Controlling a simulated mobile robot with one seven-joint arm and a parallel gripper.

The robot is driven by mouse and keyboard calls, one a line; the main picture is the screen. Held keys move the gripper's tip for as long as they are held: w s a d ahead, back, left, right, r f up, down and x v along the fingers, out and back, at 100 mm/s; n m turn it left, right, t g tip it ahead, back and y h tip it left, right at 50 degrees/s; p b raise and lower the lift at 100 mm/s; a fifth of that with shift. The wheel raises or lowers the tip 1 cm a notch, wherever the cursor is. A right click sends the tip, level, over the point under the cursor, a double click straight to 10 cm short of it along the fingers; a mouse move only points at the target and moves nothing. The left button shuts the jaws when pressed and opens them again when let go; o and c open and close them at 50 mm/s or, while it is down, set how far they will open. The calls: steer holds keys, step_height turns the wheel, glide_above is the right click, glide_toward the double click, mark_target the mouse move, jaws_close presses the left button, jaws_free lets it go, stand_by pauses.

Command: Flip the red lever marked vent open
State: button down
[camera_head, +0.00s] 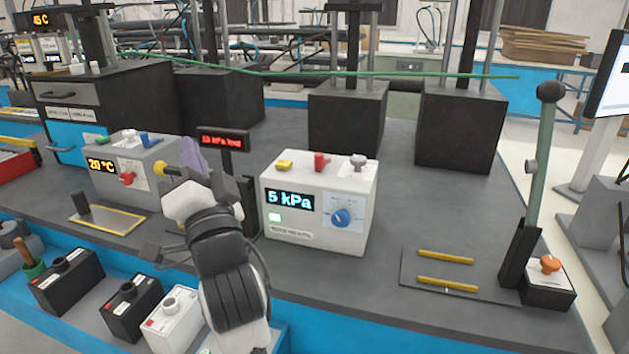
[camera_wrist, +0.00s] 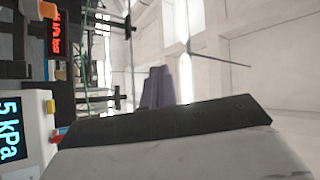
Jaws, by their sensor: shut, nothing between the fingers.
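A small red lever (camera_head: 319,161) stands on top of the white box (camera_head: 316,242) that reads 5 kPa, between a yellow switch (camera_head: 284,165) and a grey-white one (camera_head: 358,162). Its marking is too small to read. My gripper (camera_head: 190,155) is left of this box, apart from the lever, with its purple fingers raised. In the wrist view the fingers (camera_wrist: 158,87) are together and empty. That view is turned sideways; the white box (camera_wrist: 32,130) shows at lower left with the yellow switch (camera_wrist: 50,106), and the red lever (camera_wrist: 58,134) is partly hidden by a dark wrist part.
A 20 °C box (camera_head: 133,165) with a red knob stands behind my arm at left. A red-lettered display (camera_head: 224,140) is close to my gripper. Dark blocks with posts (camera_head: 347,115) stand behind. A tall lever (camera_head: 541,150) is at right. The bench before the white box is clear.

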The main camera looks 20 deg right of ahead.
steer(key=d+f+m+g+h+b, duration=0.1)
steer(key=d+f+m+g+h, duration=0.2)
steer(key=d, duration=0.4)
steer(key=d+f+m+h, duration=0.4)
steer(key=d+m, duration=0.1)
steer(key=d, duration=0.3)
steer(key=m+g+h, duration=0.3)
steer(key=m, duration=0.2)
glide_toward(326, 182)
steer(key=s+d+r, duration=0.2)
steer(key=s, duration=0.2)
steer(key=shift+w+d+r, duration=0.2)
steer(key=shift+r, duration=0.1)
steer(key=p+x, duration=0.4)
steer(key=x, duration=0.5)
steer(key=shift+w, duration=0.35)
steer(key=shift+w+a+p, duration=0.2)
steer(key=shift+w+a, duration=0.1)
steer(key=shift+w, duration=0.35)
steer(key=shift+w+a+p, duration=0.15)
steer(key=shift+w+a, duration=0.2)
steer(key=shift+w, duration=0.3)
steer(key=shift+w+a+p, duration=0.2)
steer(key=shift+w+a, duration=0.1)
steer(key=shift+w, duration=0.35)
steer(key=shift+a, duration=0.1)
